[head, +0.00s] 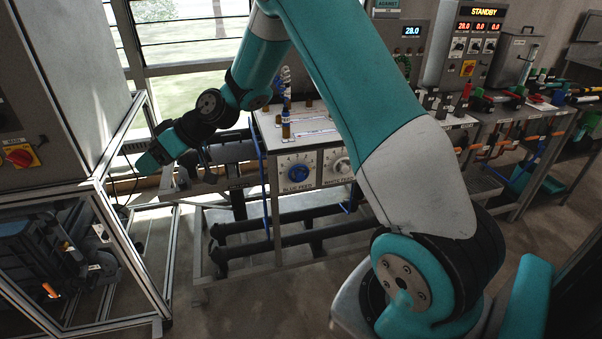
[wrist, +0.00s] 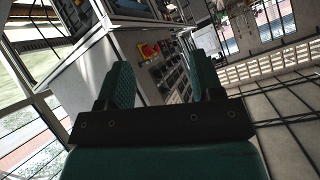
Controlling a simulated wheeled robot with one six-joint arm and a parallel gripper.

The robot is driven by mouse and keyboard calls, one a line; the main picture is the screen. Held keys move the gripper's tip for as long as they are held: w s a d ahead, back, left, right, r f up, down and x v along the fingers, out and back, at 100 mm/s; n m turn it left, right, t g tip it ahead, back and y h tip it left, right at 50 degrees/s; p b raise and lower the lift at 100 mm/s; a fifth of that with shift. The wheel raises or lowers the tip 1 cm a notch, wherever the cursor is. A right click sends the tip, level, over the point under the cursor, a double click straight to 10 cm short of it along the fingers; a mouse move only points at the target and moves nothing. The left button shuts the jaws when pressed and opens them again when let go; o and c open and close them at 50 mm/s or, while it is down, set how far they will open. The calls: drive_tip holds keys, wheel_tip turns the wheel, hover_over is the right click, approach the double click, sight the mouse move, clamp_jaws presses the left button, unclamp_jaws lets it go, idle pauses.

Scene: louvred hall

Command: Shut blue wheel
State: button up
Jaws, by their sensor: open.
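The blue wheel (head: 298,173) is a small round blue handwheel on a pale dial, on the front of the bench panel above the label "BLUE FEED". My gripper (head: 148,163) is well to the left of the wheel in the head view, near the grey cabinet, and does not touch the wheel. In the wrist view my gripper (wrist: 163,82) shows two teal fingers standing apart with nothing between them. The blue wheel does not show in the wrist view. I cannot tell how far the wheel is turned.
A white wheel (head: 341,164) labelled "WHITE FEED" sits just right of the blue one. Bottles (head: 286,122) stand on the bench top. The grey cabinet (head: 62,95) with a red-and-yellow switch (head: 20,157) is at left. Dark pipes (head: 270,237) run below the bench.

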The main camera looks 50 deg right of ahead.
drive_tip(key=w+d+f+m+t+p, duration=0.2)
drive_tip(key=w+d+f+t, duration=0.25)
drive_tip(key=w+d, duration=0.35)
drive_tip(key=m+t+h+p, duration=0.4)
drive_tip(key=m+h+p, duration=0.65)
drive_tip(key=h, duration=0.85)
approach(301, 178)
drive_tip(key=shift+m+y, duration=0.4)
drive_tip(key=shift+m, duration=0.45)
drive_tip(key=b+x, duration=0.4)
drive_tip(key=b, duration=1.8)
drive_tip(key=shift+f, duration=0.1)
drive_tip(key=shift+b+x, duration=0.7)
drive_tip(key=shift+x, duration=0.15)
drive_tip(key=shift+w+d, duration=0.35)
drive_tip(key=shift+w, duration=0.25)
drive_tip(key=shift+w+d+r, duration=0.25)
drive_tip(key=shift+w+d, duration=0.25)
